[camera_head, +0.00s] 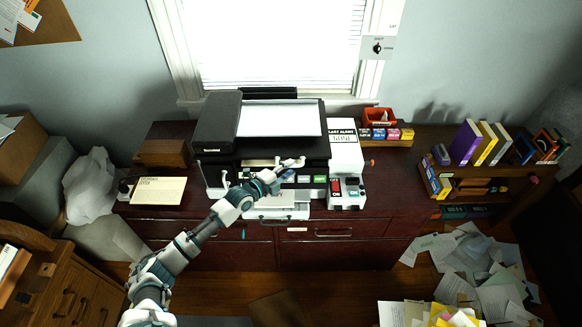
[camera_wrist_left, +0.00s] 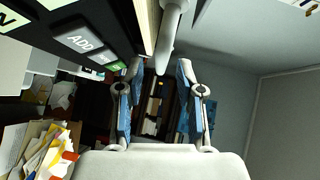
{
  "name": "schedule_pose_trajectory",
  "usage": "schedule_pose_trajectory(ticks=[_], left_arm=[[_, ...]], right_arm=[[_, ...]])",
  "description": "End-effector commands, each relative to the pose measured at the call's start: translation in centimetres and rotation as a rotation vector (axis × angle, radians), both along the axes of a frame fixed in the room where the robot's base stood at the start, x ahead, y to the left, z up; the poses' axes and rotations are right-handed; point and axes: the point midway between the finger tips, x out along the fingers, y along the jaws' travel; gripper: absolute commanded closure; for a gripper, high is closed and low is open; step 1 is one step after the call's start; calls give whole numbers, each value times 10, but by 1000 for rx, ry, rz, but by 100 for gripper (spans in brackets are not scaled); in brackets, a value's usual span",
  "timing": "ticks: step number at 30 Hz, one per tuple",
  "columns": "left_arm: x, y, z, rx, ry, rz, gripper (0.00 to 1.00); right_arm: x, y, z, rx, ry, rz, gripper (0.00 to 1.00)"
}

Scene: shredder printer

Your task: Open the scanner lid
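The black printer-scanner (camera_head: 315,150) stands on the dark red cabinet below the window. Its top has a pale flat panel (camera_head: 278,119) with a black block (camera_head: 217,122) at its left. I cannot tell whether the pale panel is the lid or the glass. A white handle (camera_head: 292,162) sticks out at the printer's front, and another white piece (camera_head: 212,188) is at front left. My left gripper (camera_head: 278,178) is at the printer's front, just below the handle. In the left wrist view its blue-padded fingers (camera_wrist_left: 160,72) are apart, with the white handle (camera_wrist_left: 168,35) between their tips; contact is unclear. My right gripper is not in view.
A white unit (camera_head: 345,158) with buttons stands right of the printer. A wooden box (camera_head: 162,153) and a cream card (camera_head: 158,190) lie at left. A book shelf (camera_head: 470,181) is at right. Papers (camera_head: 470,265) litter the floor.

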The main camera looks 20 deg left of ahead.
Motion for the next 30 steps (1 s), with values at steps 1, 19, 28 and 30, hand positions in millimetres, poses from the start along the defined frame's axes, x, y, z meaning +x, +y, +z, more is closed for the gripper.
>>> schedule_pose_trajectory(ticks=[1, 19, 28, 30], left_arm=[[5, -3, -1, -1, 0, 0, 63], [12, -9, -2, 2, -1, 0, 100], [12, -9, -1, -1, 6, -3, 100], [13, -9, 4, -4, 13, -3, 100]], right_arm=[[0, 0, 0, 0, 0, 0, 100], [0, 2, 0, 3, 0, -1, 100], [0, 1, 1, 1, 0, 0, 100], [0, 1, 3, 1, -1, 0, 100]])
